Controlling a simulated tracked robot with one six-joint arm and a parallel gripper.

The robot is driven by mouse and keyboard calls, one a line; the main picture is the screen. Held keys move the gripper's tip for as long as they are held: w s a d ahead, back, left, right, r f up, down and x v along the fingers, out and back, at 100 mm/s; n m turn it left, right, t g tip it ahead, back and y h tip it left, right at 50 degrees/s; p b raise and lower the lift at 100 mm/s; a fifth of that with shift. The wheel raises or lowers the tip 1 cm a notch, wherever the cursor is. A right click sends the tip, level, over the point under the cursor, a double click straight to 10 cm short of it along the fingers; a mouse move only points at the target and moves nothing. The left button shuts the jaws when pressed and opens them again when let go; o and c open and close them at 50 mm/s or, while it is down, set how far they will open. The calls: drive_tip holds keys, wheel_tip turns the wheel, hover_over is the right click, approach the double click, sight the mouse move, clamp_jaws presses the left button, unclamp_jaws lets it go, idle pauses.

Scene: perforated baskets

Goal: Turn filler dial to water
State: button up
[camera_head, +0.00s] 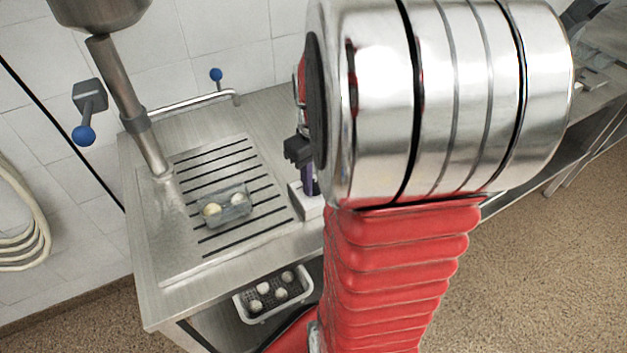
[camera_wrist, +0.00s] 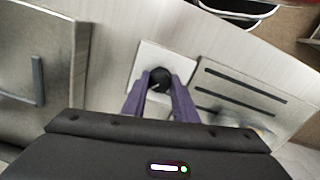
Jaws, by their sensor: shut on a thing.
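The filler dial (camera_wrist: 160,76) is a round black knob on a white square plate (camera_wrist: 148,58) in the wrist view. A small pale mark shows on the knob, but I cannot read its setting. My gripper (camera_wrist: 159,86) has its two purple fingers on either side of the knob and is shut on it. In the head view, my gripper (camera_head: 308,182) points down at the white plate (camera_head: 305,207) on the steel counter, right of the slotted drain. The knob itself is hidden there, and my arm covers much of that side.
A clear container (camera_head: 228,209) with pale round items sits on the slotted drain (camera_head: 190,243). A perforated basket (camera_head: 256,318) with several pale items is below the counter. A steel pipe (camera_head: 128,105) and blue-knobbed levers (camera_head: 84,135) stand at the left.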

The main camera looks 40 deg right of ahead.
sight(314, 183)
drive_tip(key=shift+w+r, duration=0.1)
drive_tip(key=shift+w, duration=0.1)
drive_tip(key=o, duration=0.7)
drive_tip(key=shift+c, duration=0.2)
drive_tip(key=o, duration=0.4)
drive_tip(key=shift+s, duration=0.1)
wheel_tip(314, 183, up, 14)
drive_tip(key=shift+f, duration=0.2)
